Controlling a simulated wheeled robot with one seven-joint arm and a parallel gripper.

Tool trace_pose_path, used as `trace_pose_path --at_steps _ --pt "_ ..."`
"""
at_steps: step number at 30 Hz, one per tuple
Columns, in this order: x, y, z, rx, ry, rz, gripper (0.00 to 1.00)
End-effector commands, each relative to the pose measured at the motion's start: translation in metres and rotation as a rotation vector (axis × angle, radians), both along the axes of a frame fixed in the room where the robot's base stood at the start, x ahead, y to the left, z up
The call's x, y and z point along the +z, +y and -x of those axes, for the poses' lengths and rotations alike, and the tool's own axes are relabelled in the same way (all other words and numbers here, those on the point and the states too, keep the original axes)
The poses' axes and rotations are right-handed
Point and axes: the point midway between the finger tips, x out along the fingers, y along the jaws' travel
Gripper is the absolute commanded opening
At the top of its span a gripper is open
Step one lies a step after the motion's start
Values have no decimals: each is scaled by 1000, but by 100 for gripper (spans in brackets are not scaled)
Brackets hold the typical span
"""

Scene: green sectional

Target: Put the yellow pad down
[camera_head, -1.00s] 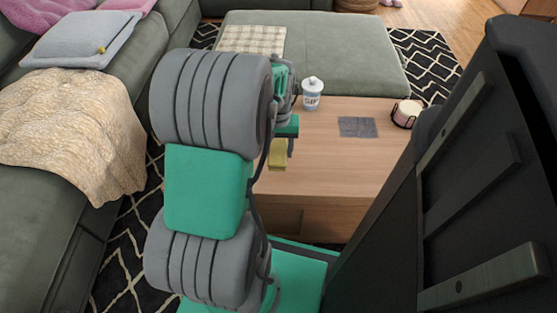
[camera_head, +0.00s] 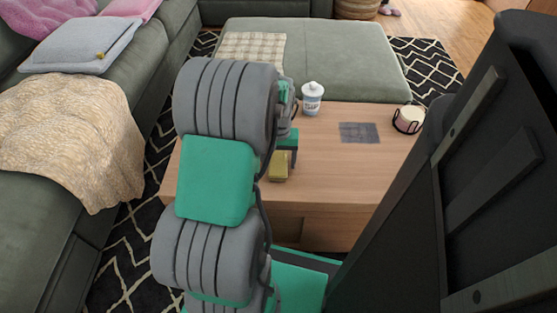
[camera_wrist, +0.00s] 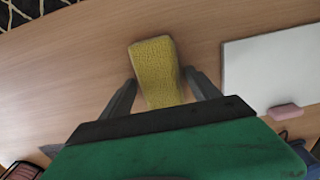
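The yellow pad (camera_head: 278,167) shows at the near left part of the wooden table (camera_head: 345,180), just below my gripper (camera_head: 286,148). In the wrist view the yellow pad (camera_wrist: 157,68) lies between the two dark fingers of my gripper (camera_wrist: 162,78). Wood shows between each finger and the pad, so the fingers stand apart from it and the gripper looks open. The pad seems to rest on the table, though its underside is hidden. Its near end is hidden by the gripper body in the wrist view.
A white bottle (camera_head: 312,98), a grey square (camera_head: 359,132) and a candle in a dark holder (camera_head: 408,119) are on the table. A white sheet (camera_wrist: 275,70) with a pink block (camera_wrist: 285,111) shows right of the gripper. The table's middle is clear.

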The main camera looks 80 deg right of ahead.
Motion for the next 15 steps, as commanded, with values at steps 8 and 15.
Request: trace_pose_path --at_steps 8,15 --pt "1 0 0 0 0 0 75" --pt "40 -1 0 0 0 5 75"
